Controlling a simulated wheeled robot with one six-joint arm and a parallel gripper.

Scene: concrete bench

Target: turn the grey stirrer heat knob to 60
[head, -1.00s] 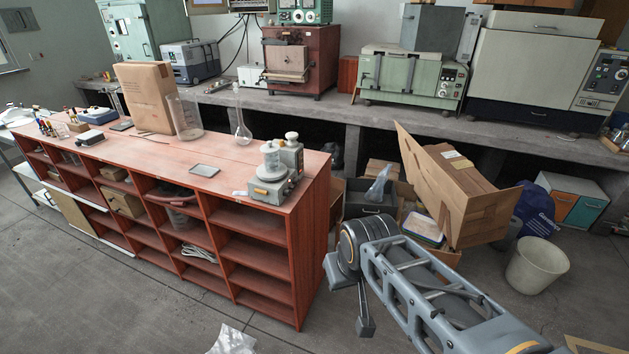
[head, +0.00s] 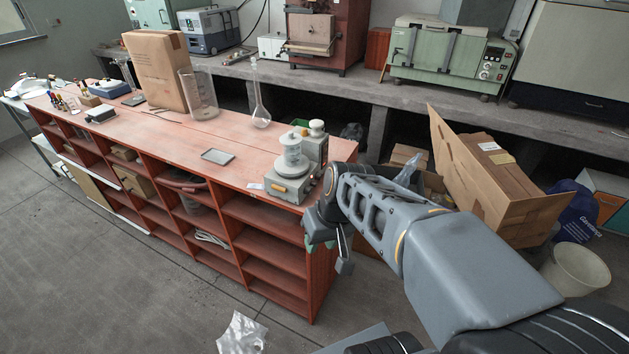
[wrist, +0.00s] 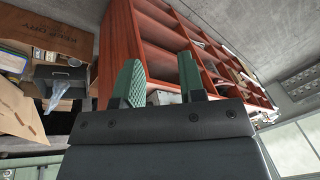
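My gripper (head: 318,243) is to the right of and below the stirrer, in front of the bench's end and apart from the stirrer. In the wrist view, its two green fingers (wrist: 160,78) stand apart with nothing clearly held between them. A pale shape behind them is mostly hidden.
The red bench (head: 180,143) has open shelves below its top. A tall flask (head: 261,115), a glass cylinder (head: 200,95) and a flat grey tray (head: 217,156) stand on it. An open cardboard box (head: 490,190) and a white bin (head: 577,272) are at right. A plastic bag (head: 242,334) lies on the floor.

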